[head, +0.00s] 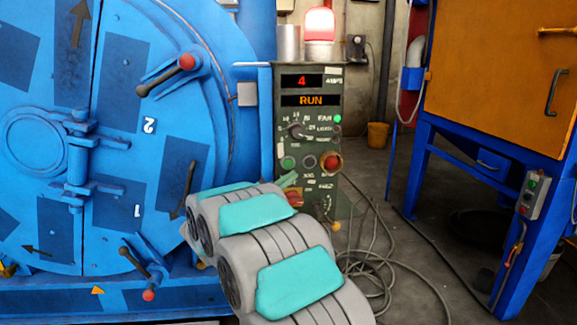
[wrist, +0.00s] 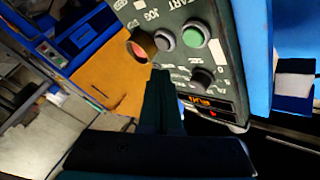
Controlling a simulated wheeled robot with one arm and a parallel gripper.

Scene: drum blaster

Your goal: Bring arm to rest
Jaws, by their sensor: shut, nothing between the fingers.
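My arm reaches up from the bottom of the head view toward a dark green control panel (head: 309,160). My gripper shows in the wrist view (wrist: 160,75) with its fingers together and nothing between them. Its tips overlap the panel near a grey button (wrist: 165,39) and a red button (wrist: 139,50); I cannot tell whether they touch the panel. In the head view my wrist and arm hide the panel's lower left part. The panel also shows tilted in the wrist view (wrist: 185,18). Its displays (head: 303,81) read 4 and RUN, and a green light (head: 338,118) glows.
A red beacon (head: 319,24) is lit on top of the panel. A large blue drum door (head: 115,130) with handles stands close on the left. An orange cabinet (head: 505,75) on a blue frame stands right. Loose cables (head: 375,262) lie on the floor between.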

